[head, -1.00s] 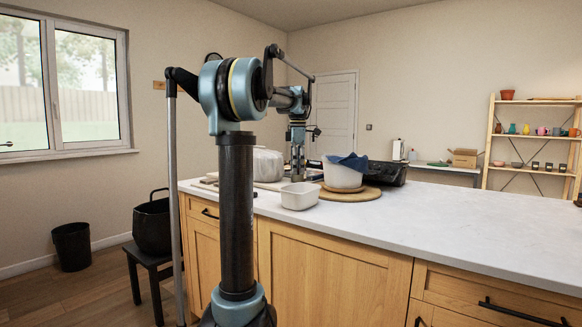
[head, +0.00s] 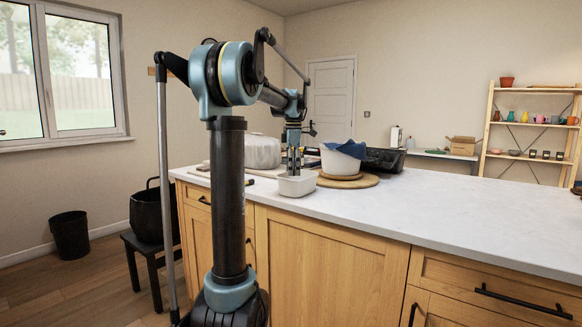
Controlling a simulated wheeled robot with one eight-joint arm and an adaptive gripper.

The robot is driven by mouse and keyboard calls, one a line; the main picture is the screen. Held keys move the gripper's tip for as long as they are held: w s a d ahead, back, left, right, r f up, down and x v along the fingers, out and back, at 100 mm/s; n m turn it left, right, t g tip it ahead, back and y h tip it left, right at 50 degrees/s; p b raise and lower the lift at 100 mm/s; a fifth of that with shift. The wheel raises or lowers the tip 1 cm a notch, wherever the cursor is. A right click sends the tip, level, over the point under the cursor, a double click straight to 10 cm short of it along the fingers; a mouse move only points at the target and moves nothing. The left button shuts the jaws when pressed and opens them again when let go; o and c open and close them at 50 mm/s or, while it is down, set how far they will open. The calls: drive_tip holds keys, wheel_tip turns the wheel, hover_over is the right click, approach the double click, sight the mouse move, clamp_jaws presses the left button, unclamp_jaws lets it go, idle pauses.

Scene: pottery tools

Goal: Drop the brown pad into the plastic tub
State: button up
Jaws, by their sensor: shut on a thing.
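The small white tub (head: 298,187) stands near the left end of the white counter. My gripper (head: 294,172) points straight down over it, with its fingertips at or just inside the tub's rim. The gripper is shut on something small. The brown pad cannot be made out clearly; it is hidden by the fingers or the tub wall.
A larger white bowl (head: 338,163) with a blue cloth (head: 351,149) stands on a round wooden board (head: 362,182), close right of the tub. A pale wrapped lump (head: 263,151) and black tray (head: 384,160) are behind.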

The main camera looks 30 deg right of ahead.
drive_tip(key=o, duration=0.7)
drive_tip(key=shift+o, duration=0.2)
wheel_tip(320, 180, up, 12)
idle(0.3)
drive_tip(key=shift+w, duration=0.1)
